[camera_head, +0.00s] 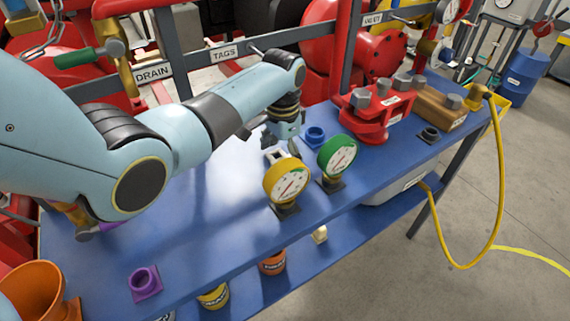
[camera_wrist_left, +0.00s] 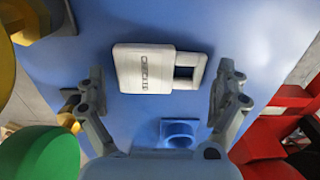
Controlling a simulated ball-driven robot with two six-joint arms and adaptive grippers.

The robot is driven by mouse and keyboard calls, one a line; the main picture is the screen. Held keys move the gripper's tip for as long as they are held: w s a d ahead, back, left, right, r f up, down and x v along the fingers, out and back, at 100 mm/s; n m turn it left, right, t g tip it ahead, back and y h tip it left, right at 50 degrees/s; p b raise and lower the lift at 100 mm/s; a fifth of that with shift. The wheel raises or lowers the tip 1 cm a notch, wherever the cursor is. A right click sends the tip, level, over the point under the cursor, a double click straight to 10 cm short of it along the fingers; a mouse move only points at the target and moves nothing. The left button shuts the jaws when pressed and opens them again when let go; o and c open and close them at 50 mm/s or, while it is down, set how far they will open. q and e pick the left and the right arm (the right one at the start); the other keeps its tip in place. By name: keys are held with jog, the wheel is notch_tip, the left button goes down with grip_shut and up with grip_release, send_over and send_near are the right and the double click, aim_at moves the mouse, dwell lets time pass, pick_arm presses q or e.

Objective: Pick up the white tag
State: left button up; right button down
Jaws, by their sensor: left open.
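The white tag (camera_wrist_left: 145,68) lies on the blue bench top, with dark lettering on its face and a square loop at its right end in the left wrist view. In the head view a small part of the white tag (camera_head: 276,155) shows behind the yellow gauge and below my gripper. My left gripper (camera_head: 283,138) is above it, pointing down. In the left wrist view its open fingers (camera_wrist_left: 160,80) are spread on either side of the tag, with nothing held. How far the fingertips are above the bench is hard to tell. My right gripper is not in view.
A yellow gauge (camera_head: 287,181) and a green gauge (camera_head: 338,156) stand close in front of the tag. A blue fitting (camera_head: 315,136) sits beside it. A red clamp block (camera_head: 372,113) is to the right. The bench's left middle (camera_head: 215,225) is clear.

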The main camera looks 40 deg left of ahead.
pick_arm(q)
jog(key=c, duration=1)
notch_tip(320, 180, up, 10)
jog(key=shift+r+p, duration=0.1)
jog(key=shift+p, duration=0.2)
jog(key=shift+c, duration=0.2)
